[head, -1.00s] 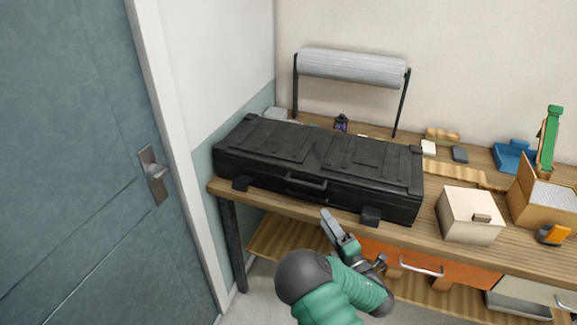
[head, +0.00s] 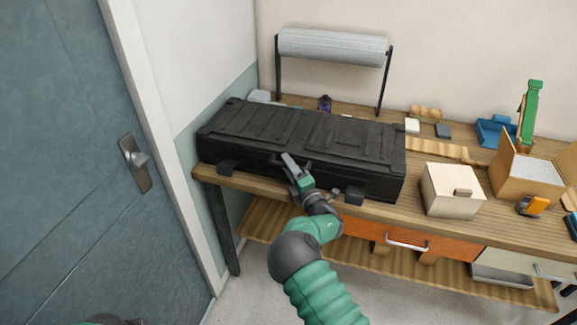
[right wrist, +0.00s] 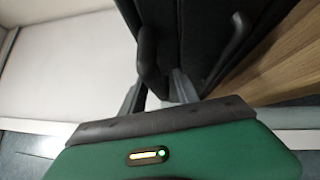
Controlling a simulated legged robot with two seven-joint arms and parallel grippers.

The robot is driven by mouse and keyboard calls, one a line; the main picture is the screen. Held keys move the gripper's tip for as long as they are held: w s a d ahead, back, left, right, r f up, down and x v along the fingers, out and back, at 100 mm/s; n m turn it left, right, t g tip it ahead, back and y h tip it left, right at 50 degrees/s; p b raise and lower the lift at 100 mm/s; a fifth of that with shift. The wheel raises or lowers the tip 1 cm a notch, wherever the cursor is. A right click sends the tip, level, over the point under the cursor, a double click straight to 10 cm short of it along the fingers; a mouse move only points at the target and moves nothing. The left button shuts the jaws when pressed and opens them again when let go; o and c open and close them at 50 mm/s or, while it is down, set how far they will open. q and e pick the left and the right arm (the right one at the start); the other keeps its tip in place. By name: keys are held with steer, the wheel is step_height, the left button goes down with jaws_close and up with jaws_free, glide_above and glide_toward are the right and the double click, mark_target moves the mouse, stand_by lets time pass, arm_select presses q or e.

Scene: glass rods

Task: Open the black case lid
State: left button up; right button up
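The black case (head: 330,134) lies on the wooden workbench with its lid closed. It has ribbed panels on top, a handle at the front middle and dark latches low on the front. My right gripper (head: 291,162) is at the case's front, by the handle, and partly hides it. In the right wrist view the two fingers (right wrist: 158,88) are apart, close to the dark case edge (right wrist: 155,45). The black handle (right wrist: 236,38) shows to the right of the fingers. I cannot tell whether the fingers touch the case. My left gripper is out of view.
A roll on a stand (head: 333,46) stands behind the case. A beige box (head: 450,190) and an open cardboard box (head: 525,175) are to its right on the workbench (head: 420,216). A grey-blue door (head: 60,170) is at the left. An orange drawer (head: 400,236) is below.

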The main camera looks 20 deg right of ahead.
steer(key=shift+a, duration=0.15)
jaws_close()
steer(key=shift+s+f, duration=0.1)
steer(key=shift+f, duration=0.05)
stand_by(1.0)
